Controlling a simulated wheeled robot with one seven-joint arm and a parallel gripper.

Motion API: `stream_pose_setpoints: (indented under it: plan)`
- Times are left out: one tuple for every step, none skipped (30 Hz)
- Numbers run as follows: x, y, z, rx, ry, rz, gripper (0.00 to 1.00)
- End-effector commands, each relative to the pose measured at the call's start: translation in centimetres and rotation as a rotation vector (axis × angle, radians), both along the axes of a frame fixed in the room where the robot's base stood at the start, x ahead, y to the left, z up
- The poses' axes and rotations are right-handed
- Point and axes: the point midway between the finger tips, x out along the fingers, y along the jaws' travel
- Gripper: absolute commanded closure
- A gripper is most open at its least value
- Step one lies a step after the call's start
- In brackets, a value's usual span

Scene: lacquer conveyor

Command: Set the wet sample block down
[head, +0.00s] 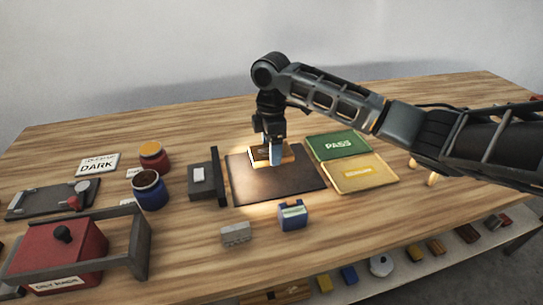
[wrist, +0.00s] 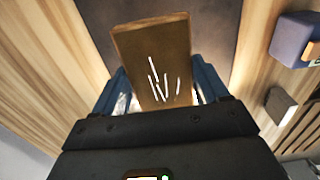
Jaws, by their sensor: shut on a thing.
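The sample block (head: 259,154) is brown with a lighter wooden edge. In the wrist view the block (wrist: 150,45) shows several short white marks on its brown face. My gripper (head: 273,157) points down over the back part of the dark mat (head: 270,188), its blue fingers shut on the block. In the wrist view my gripper (wrist: 160,92) has one finger on each side of the block. The block is over the mat, but I cannot tell whether it touches it. The block's underside is hidden.
A green PASS tray (head: 338,146) and a yellow tray (head: 357,174) lie right of the mat. A blue box (head: 293,216) and grey block (head: 236,234) are in front. Red jar (head: 154,158), blue jar (head: 149,191) and red box (head: 66,250) stand farther left.

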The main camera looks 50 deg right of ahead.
Motion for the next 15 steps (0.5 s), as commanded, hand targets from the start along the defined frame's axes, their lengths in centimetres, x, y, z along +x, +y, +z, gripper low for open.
stream_pose_setpoints:
  plan:
    - [0.0, 0.0, -0.5, 0.0, 0.002, 0.0, 0.59]
    - [-0.1, 0.0, -0.9, 0.0, 0.002, 0.0, 0.59]
    - [-0.1, 0.0, -1.5, 0.0, 0.004, -0.001, 0.59]
    - [-0.1, 0.0, -2.0, 0.001, 0.003, -0.001, 0.59]
    - [-0.1, 0.0, -2.4, 0.0, 0.004, 0.0, 0.59]
    - [-0.1, 0.0, -2.9, 0.0, 0.002, 0.0, 0.59]
    - [0.0, 0.0, -3.2, 0.0, 0.002, 0.0, 0.59]
    - [-0.1, 0.0, -3.4, -0.001, 0.003, 0.0, 0.59]
    - [-0.1, 0.0, -3.7, -0.001, 0.003, 0.001, 0.59]
    - [-0.1, 0.0, -3.8, 0.0, 0.001, 0.001, 0.59]
    - [0.0, 0.0, -3.8, 0.0, 0.001, 0.001, 0.59]
    - [0.0, 0.0, -3.8, 0.0, 0.0, 0.001, 0.59]
    - [0.0, 0.0, -3.8, 0.0, 0.0, 0.001, 0.59]
    - [0.0, 0.0, -3.8, 0.0, 0.0, 0.001, 0.59]
    - [0.0, 0.0, -3.8, 0.001, 0.001, 0.001, 0.59]
